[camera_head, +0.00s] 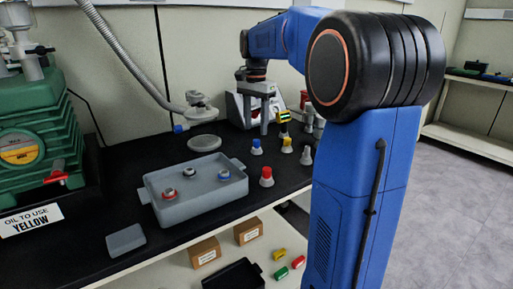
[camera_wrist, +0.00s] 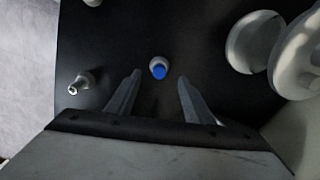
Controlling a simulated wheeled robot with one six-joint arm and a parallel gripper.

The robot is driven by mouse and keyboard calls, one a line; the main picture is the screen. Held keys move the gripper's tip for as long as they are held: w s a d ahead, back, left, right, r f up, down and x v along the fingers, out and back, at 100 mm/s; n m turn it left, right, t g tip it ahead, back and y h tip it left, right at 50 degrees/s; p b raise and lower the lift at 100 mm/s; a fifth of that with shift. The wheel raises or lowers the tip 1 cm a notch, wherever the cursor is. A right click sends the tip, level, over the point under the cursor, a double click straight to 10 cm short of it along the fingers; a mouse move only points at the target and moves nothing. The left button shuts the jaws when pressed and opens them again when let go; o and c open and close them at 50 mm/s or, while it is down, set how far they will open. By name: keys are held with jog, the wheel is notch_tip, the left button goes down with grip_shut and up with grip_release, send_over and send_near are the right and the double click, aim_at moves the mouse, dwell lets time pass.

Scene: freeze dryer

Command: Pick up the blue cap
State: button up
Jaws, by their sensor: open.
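The blue cap (camera_head: 256,143) sits on a pale grey conical base on the black bench, to the right of the grey tray. In the wrist view the blue cap (camera_wrist: 158,71) shows from above, between and slightly beyond the fingertips. My gripper (camera_head: 256,126) is above and just behind it in the head view, fingers pointing down. In the wrist view my gripper (camera_wrist: 160,76) has its two fingers spread and nothing held between them. Contact with the cap is not visible.
A red cap (camera_head: 266,173) stands in front, and a yellow cap (camera_head: 287,141) and grey pieces stand to the right. The grey tray (camera_head: 162,212) holds several small ringed pieces. Pale round parts (camera_wrist: 252,42) are at right in the wrist view.

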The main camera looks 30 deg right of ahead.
aim_at(256, 140)
jog(key=shift+f, duration=3.5)
jog(key=c, duration=1.2)
